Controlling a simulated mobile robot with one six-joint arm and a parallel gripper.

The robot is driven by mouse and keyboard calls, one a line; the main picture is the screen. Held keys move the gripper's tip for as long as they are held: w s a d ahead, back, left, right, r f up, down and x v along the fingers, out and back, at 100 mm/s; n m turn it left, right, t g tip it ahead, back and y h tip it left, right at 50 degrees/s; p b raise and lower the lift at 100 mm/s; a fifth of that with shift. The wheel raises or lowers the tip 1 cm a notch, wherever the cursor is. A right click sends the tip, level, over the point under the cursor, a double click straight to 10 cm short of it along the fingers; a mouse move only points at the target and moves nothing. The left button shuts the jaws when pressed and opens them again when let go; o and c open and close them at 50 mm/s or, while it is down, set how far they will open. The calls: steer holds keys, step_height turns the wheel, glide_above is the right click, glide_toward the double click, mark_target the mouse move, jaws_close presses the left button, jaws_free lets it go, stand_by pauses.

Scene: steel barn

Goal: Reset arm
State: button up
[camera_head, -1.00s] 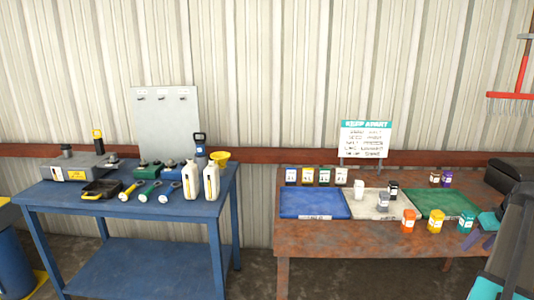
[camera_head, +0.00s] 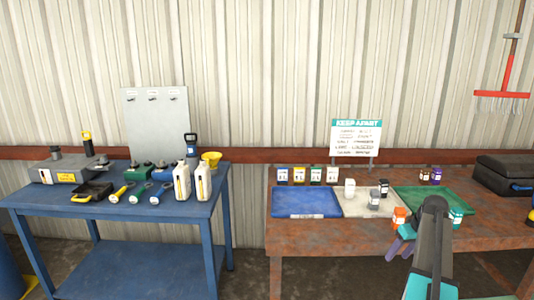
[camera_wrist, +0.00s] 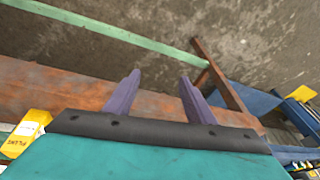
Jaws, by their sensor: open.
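My arm reaches over the front right of the rusty brown table (camera_head: 340,238) in the head view. My gripper (camera_head: 397,249) has purple fingers and is at the table's front edge, just below an orange jar (camera_head: 399,217). In the wrist view my gripper (camera_wrist: 160,78) has its two fingers spread apart with nothing between them. They show against the table edge and the concrete floor. A yellow jar (camera_wrist: 26,132) shows at the lower left of the wrist view. In the head view my arm covers part of the green mat (camera_head: 418,196).
A teal jar (camera_head: 456,216) stands right of my arm. A blue mat (camera_head: 305,202) and a white mat (camera_head: 358,208) with small jars lie left. A black case (camera_head: 505,172) is at the back right. A blue workbench (camera_head: 120,212) with tools and white bottles stands left.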

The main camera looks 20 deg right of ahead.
steer(key=w+a+f+n+g+y, duration=0.1)
steer(key=a+f+n+g, duration=0.1)
steer(key=a+f, duration=1.15)
steer(key=w+a+f+n+g+y, duration=0.1)
steer(key=w+a+f+g, duration=0.1)
steer(key=a+f, duration=1.1)
steer(key=s+a+f+n+g, duration=0.1)
steer(key=s+a+f, duration=0.35)
steer(key=a, duration=0.45)
steer(key=s+a+f+g, duration=0.1)
steer(key=s+a+f, duration=0.3)
steer(key=a, duration=0.5)
steer(key=s+a+f+m+g+h, duration=0.1)
steer(key=s+a+f, duration=0.1)
steer(key=s, duration=0.6)
steer(key=s+a+f+m+g+h, duration=0.1)
steer(key=s+a+f, duration=0.2)
steer(key=s, duration=0.4)
steer(key=s+a+f+m+g+h, duration=0.1)
steer(key=s+a+f, duration=0.1)
steer(key=s, duration=0.6)
steer(key=shift+s+a+f, duration=0.35)
steer(key=shift+a, duration=0.2)
